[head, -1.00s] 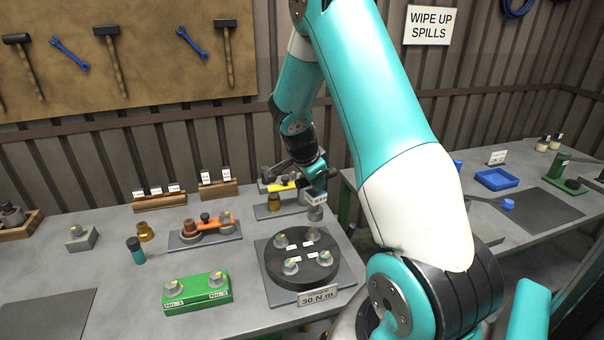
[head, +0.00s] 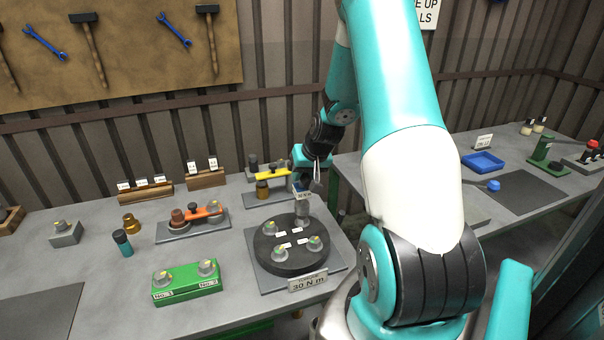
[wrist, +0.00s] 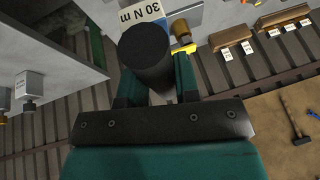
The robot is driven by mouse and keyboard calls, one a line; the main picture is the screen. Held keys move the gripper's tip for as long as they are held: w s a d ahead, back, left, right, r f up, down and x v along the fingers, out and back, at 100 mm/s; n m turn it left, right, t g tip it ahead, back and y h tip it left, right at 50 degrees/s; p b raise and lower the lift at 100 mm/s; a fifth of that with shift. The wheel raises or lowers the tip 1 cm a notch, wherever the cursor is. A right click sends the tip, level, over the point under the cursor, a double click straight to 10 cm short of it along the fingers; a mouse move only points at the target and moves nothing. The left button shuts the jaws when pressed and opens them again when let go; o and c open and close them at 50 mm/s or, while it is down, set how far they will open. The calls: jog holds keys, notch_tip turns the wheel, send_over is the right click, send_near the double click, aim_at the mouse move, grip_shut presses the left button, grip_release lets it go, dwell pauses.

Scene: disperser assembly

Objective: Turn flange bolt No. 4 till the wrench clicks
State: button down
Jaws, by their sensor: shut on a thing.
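The flange (head: 268,252) is a dark round disc on a grey plate, with several bolts and small white labels too small to read. My gripper (head: 310,178) is above its back edge. In the wrist view, my gripper (wrist: 157,82) is shut on a dark cylindrical handle, part of the torque wrench. A white 30 N m label (wrist: 140,12) shows beyond the handle. In the head view, the wrench's grey lower end (head: 302,210) stands upright at the flange's back bolt position and hides that bolt. Whether it is fully seated cannot be told.
A 30 N m sign (head: 308,282) stands at the plate's front. A green block (head: 187,283) with two bolts is front left. A grey holder with an orange part (head: 208,212) and a stand with a yellow part (head: 272,174) are close by. A second bench (head: 450,180) is right.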

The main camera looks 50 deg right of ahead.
jog(key=n+y, duration=0.1)
jog(key=n, duration=0.1)
jog(key=n+y, duration=0.1)
jog(key=n, duration=0.1)
jog(key=shift+d+f+n+b, duration=0.2)
jog(key=shift+n+b, duration=0.1)
jog(key=shift+n, duration=0.1)
jog(key=n+g+y, duration=0.1)
jog(key=n+y, duration=0.1)
jog(key=n, duration=0.3)
jog(key=shift+f+n, duration=0.1)
jog(key=shift+n, duration=0.2)
jog(key=shift+s+d+b, duration=0.1)
jog(key=shift+s+b, duration=0.05)
jog(key=shift+b, duration=0.2)
